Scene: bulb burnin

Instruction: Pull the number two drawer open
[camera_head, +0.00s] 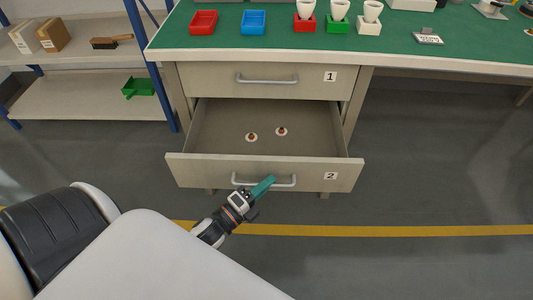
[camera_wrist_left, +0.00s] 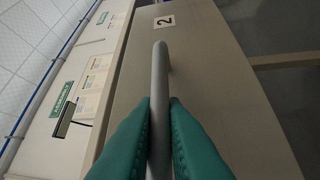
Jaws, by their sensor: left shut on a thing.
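The number two drawer (camera_head: 210,172) is pulled out below the shut number one drawer (camera_head: 310,80). Its inside shows, with two small round white-and-brown pieces (camera_head: 251,137) on its floor. My left gripper (camera_head: 268,183) is at the drawer's front, its teal fingers at the grey bar handle (camera_head: 285,185). In the left wrist view the two teal fingers (camera_wrist_left: 158,125) are shut on the handle (camera_wrist_left: 158,75), one on each side, and the "2" label (camera_wrist_left: 165,21) shows beyond. My right gripper is not in view.
The green-topped bench (camera_head: 275,42) holds a red tray (camera_head: 203,22), a blue tray (camera_head: 253,22) and white cups in red and green holders. A shelf (camera_head: 85,100) stands at the left. The floor at the right is clear, with a yellow line (camera_head: 400,231).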

